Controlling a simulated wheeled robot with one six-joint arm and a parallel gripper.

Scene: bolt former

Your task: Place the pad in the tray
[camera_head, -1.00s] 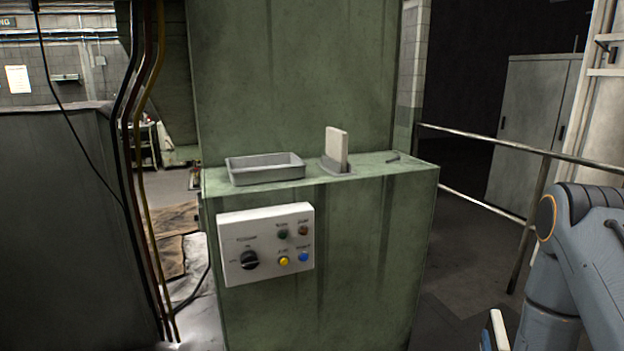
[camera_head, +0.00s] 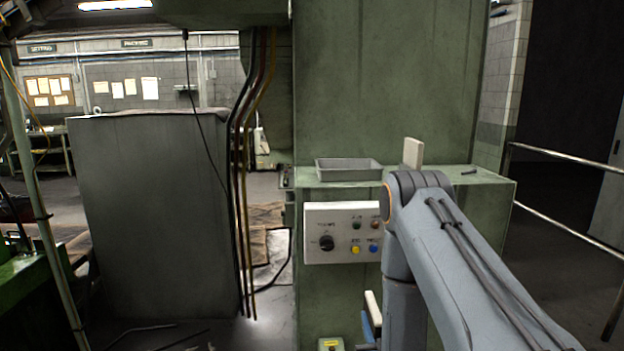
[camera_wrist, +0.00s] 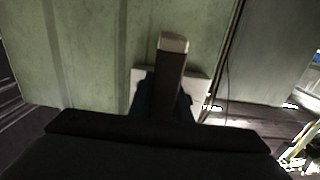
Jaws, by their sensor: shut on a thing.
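The grey tray (camera_head: 348,170) sits on the green ledge and looks empty from here. A pale flat slab (camera_head: 413,153) stands upright on the ledge to the right of the tray; my arm hides its lower part. My gripper (camera_head: 372,325) is low in front of the green machine, below the control panel. It is shut on a slim pale-ended block, which looks like a pad (camera_head: 373,305). In the wrist view the held pad (camera_wrist: 171,60) points away from me, with a pale end and a dark brown face. My arm partly hides the gripper in the head view.
A white control panel (camera_head: 331,232) with a knob and coloured buttons is on the machine front, above my gripper. Hanging cables (camera_head: 245,180) and a dark grey cabinet (camera_head: 150,210) are to the left. A metal railing (camera_head: 570,160) is to the right.

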